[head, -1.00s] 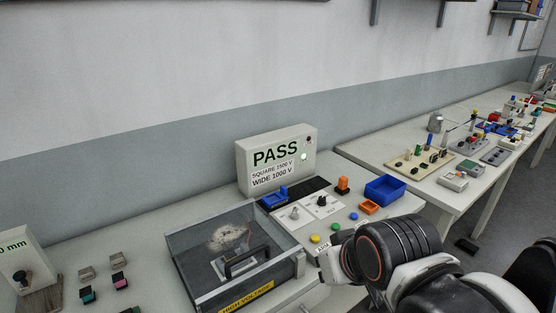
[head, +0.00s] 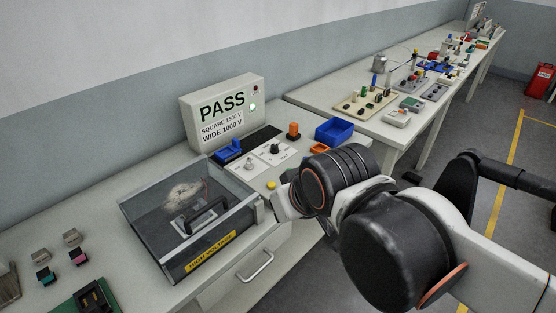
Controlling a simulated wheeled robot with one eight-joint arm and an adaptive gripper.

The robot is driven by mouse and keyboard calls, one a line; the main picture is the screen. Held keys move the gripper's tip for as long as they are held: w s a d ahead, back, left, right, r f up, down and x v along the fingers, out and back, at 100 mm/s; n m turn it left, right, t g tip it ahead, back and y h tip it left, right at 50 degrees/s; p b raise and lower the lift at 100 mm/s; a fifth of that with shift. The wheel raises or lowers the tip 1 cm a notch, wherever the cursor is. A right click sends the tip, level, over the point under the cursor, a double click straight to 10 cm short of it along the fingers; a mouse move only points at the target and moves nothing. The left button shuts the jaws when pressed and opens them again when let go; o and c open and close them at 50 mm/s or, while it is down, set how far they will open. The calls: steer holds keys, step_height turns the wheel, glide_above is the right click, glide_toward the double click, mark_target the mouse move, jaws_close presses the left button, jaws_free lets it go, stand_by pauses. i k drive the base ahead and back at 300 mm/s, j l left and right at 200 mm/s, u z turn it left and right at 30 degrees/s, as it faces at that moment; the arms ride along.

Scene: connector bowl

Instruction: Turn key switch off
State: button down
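A white control panel on the near bench carries two small rotary controls. The left one (head: 222,163) is silvery and looks like the key switch. The right one (head: 275,149) is a dark knob. Both are too small to tell which way they point. My gripper (head: 277,208) is in front of the panel, near the right corner of the clear-lidded test box. I see it from behind, and my wrist hides its fingertips. I cannot tell whether it is open or shut.
The test box (head: 167,262) with a black handle stands left of the panel. A PASS display (head: 190,124) stands behind. A second bench (head: 325,99) runs back right.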

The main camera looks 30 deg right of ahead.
mark_target(248, 166)
steer(key=i+l, duration=0.25)
steer(key=i, duration=0.15)
steer(key=i+l, duration=0.25)
steer(key=i, duration=0.2)
steer(key=j+u, duration=0.05)
